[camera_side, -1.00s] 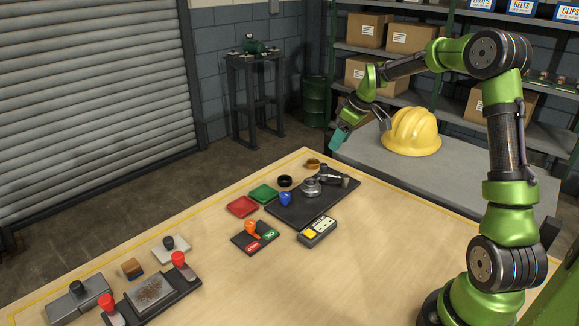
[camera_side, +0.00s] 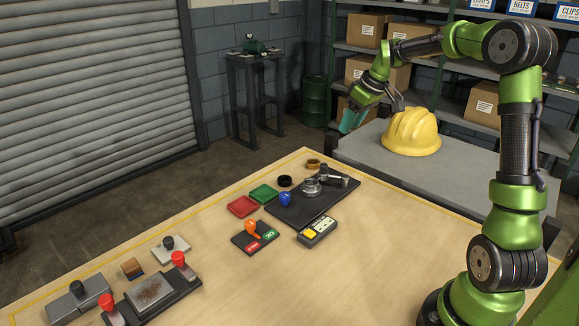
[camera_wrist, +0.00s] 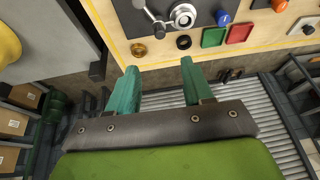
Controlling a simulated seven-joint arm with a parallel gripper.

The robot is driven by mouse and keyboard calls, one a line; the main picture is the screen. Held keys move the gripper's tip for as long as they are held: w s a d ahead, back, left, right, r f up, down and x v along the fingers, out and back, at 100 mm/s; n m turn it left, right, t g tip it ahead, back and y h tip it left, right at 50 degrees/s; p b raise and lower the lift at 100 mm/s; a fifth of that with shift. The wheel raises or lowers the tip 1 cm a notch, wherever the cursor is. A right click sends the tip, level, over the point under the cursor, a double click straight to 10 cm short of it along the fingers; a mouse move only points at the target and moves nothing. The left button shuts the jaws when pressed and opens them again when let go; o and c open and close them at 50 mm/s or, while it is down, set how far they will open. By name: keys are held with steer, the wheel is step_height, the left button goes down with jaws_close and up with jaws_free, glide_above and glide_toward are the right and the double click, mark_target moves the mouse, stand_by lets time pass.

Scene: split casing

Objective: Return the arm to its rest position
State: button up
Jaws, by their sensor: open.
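My gripper (camera_side: 350,120) is raised in the air past the far corner of the workbench (camera_side: 380,253), to the left of a yellow hard hat. In the wrist view its two teal fingers (camera_wrist: 157,92) are spread apart with nothing between them. The black fixture plate (camera_side: 300,214) with a round metal casing part (camera_side: 311,187) and a clamp lever (camera_side: 336,179) lies on the bench, below and apart from the gripper. In the wrist view the round metal part (camera_wrist: 183,16) shows at the top edge.
The yellow hard hat (camera_side: 411,132) rests on a grey side table (camera_side: 450,180). Red (camera_side: 243,206) and green (camera_side: 263,193) trays, a yellow-buttoned tester (camera_side: 317,232) and a red-knobbed fixture (camera_side: 150,293) stand on the bench. Shelves with boxes (camera_side: 482,104) are behind my arm.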

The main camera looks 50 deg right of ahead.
steer(key=s+a+r+m+t, duration=0.1)
steer(key=s+a+m, duration=0.1)
steer(key=s+a, duration=0.7)
steer(key=s+a+r+m+t+y, duration=0.1)
steer(key=s+a+r+m, duration=0.1)
steer(key=s+a, duration=0.8)
steer(key=a, duration=0.6)
steer(key=shift+s+a+t, duration=0.2)
steer(key=shift+s+t, duration=0.1)
steer(key=shift+t, duration=0.1)
steer(key=shift+r, duration=0.1)
steer(key=shift+c, duration=0.5)
